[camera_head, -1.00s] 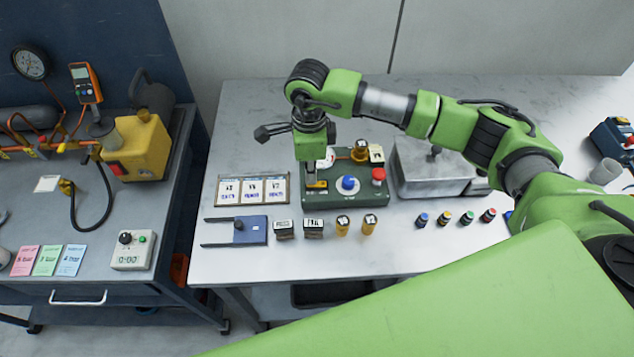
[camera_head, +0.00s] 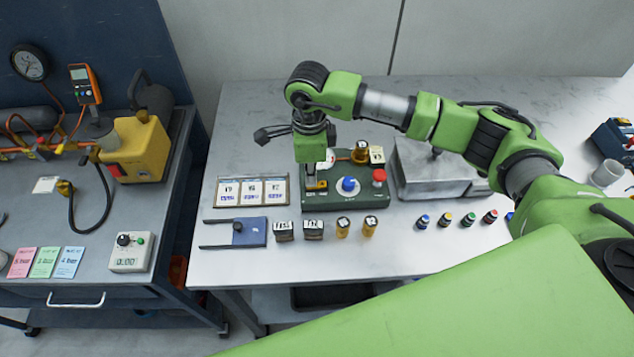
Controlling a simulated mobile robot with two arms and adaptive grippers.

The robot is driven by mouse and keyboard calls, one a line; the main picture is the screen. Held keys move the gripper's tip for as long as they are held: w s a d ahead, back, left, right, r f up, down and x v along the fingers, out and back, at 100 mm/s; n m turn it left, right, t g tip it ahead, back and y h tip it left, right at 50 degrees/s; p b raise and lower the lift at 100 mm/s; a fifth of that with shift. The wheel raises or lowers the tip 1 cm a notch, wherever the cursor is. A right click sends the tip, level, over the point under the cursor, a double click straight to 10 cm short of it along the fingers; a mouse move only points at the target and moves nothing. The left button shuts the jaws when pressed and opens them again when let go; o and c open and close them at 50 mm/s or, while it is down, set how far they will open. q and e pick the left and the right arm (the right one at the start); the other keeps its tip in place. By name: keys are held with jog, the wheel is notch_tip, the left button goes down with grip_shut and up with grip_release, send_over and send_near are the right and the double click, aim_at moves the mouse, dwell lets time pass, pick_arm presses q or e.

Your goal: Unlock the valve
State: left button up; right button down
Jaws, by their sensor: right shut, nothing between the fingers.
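A dark green control box (camera_head: 345,201) stands on the right-hand table. It carries a blue knob (camera_head: 348,184), a red button (camera_head: 379,176) and a yellow part (camera_head: 316,185) on its left side. My right gripper (camera_head: 312,180) points down over the left side of the box and is shut, with nothing seen held. Its tips are at or just above the yellow part; I cannot tell whether they touch. A brass-coloured fitting (camera_head: 360,152) sits at the back of the box. Which part is the valve I cannot tell. My left gripper is out of view.
Three labelled cards (camera_head: 251,191) in a frame, a blue plate with prongs (camera_head: 250,232), and several small stamps and caps lie around the box. A grey metal case (camera_head: 430,170) stands to its right. The left bench holds a gauge (camera_head: 30,63), copper pipes, and a timer (camera_head: 130,252).

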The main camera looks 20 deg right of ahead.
jog(key=shift+r+p, duration=1.25)
jog(key=shift+r, duration=2)
jog(key=shift+f, duration=0.1)
